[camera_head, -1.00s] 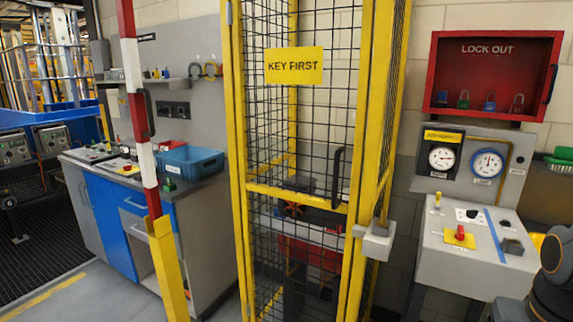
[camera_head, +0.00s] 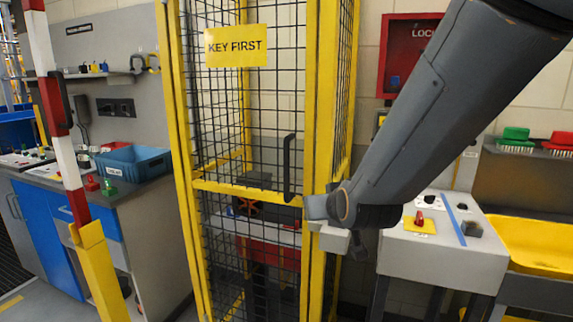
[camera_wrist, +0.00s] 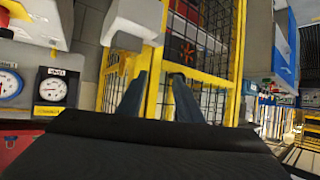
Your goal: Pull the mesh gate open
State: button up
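The mesh gate (camera_head: 248,120) is a tall yellow frame with black wire mesh and a yellow "KEY FIRST" sign (camera_head: 236,46). It appears closed. Its black upright handle (camera_head: 290,167) is on the gate's right side. A light grey box (camera_head: 334,239) sits on the right post just below my wrist. My arm reaches in from the upper right, with its end in front of that post, right of the handle. My gripper (camera_wrist: 157,84) shows two separated dark fingers in the wrist view, with the yellow post and mesh beyond; nothing shows between them. The head view mostly hides the fingers.
A grey control box (camera_head: 425,255) with a red switch stands right of the gate, beneath my arm. A red lockout cabinet (camera_head: 395,60) is partly covered by my arm. A red-and-white barrier pole (camera_head: 66,160) and bench with a blue bin (camera_head: 133,162) stand left.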

aim_at(287, 154)
jog(key=w+a+r+t+y+b, duration=0.2)
jog(key=w+a+r+t, duration=0.25)
jog(key=a+r, duration=0.4)
jog(key=shift+n+t, duration=0.3)
jog(key=shift+t, duration=0.15)
jog(key=shift+w+d+r+p, duration=0.1)
jog(key=shift+w+r+p, duration=0.2)
jog(key=shift+w, duration=0.8)
jog(key=shift+w+r+p, duration=0.25)
jog(key=shift+w, duration=0.8)
jog(key=shift+w+d+r+p, duration=0.1)
jog(key=shift+w+r+p, duration=0.2)
jog(key=shift+w, duration=0.8)
grip_shut()
